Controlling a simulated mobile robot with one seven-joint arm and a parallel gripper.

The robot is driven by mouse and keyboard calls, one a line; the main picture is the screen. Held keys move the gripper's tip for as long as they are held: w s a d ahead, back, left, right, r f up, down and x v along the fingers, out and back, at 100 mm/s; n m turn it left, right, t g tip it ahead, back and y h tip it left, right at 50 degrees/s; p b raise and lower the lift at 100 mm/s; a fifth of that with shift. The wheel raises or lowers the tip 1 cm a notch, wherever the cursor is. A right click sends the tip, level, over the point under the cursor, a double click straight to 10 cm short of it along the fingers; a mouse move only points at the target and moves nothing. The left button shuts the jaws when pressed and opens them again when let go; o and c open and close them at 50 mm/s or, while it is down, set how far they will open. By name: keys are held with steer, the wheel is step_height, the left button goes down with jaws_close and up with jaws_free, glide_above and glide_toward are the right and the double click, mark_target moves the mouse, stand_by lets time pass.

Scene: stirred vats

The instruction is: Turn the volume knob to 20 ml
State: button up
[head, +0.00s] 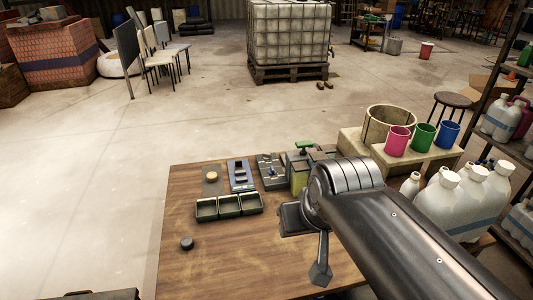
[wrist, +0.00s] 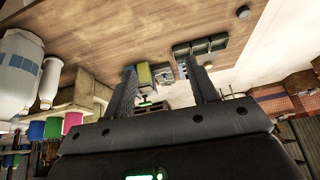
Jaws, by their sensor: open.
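My gripper (wrist: 163,68) is open and empty in the wrist view, its two dark fingers spread wide above the wooden table (head: 190,275). No knob with a readable ml scale can be made out. A dispenser-like unit with a green handle and yellow-green body (head: 299,178) stands at the table's far edge, partly hidden by my arm in the head view. Beside it are a grey panel with small parts (head: 271,170) and a blue-grey panel with dark blocks (head: 240,176). A small black round piece (head: 187,243) stands at the table's left. My gripper touches none of these.
Dark open trays (head: 229,206) sit mid-table, with a tan disc on a dark base (head: 211,177) behind. Right of the table are white jugs (head: 470,200) and pink (head: 397,140), green and blue cups on a stand. The table's front left is mostly clear.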

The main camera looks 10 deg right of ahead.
steer(key=w+d+r+m+y, duration=0.1)
steer(key=w+d+r+m, duration=0.15)
steer(key=w, duration=1.05)
steer(key=m+g+h, duration=0.2)
steer(key=m+h, duration=0.1)
glide_above(266, 159)
steer(key=s+a, duration=0.2)
steer(key=s, duration=0.1)
step_height(266, 159, down, 15)
steer(key=x, duration=1)
steer(key=shift+d+f, duration=0.15)
steer(key=shift+d, duration=0.15)
steer(key=shift+c, duration=0.5)
steer(key=c, duration=0.9)
steer(key=shift+m, duration=0.25)
